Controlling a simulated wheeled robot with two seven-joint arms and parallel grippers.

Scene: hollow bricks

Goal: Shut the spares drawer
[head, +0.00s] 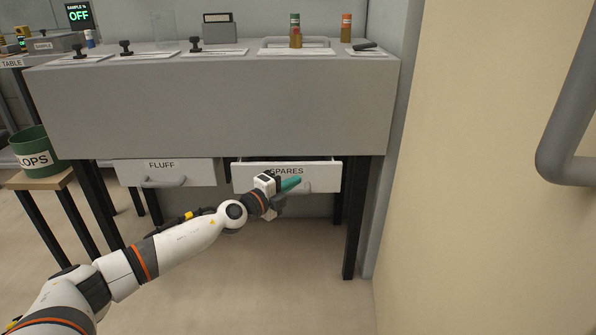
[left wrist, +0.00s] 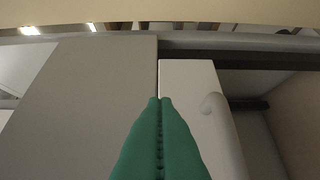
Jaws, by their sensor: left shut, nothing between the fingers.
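The spares drawer (head: 240,178) is under the right part of the grey bench, labelled SPARES. It stands partly open, with a dark gap showing above its front. My left gripper (head: 297,182) is in front of the drawer, shut and empty, covering part of the front and its handle. In the left wrist view the shut green fingers (left wrist: 160,105) point at a white panel (left wrist: 185,78), which looks like the drawer front, with a grey handle (left wrist: 222,125) just right of them. I cannot tell whether the fingertips touch it. My right gripper is not in view.
The fluff drawer (head: 200,168) is to the left and looks shut. The bench (head: 215,110) overhangs both drawers, with dark legs at its sides. A green SLOPS bin (head: 35,145) stands at left. A beige wall (head: 480,230) with a grey rail is at right.

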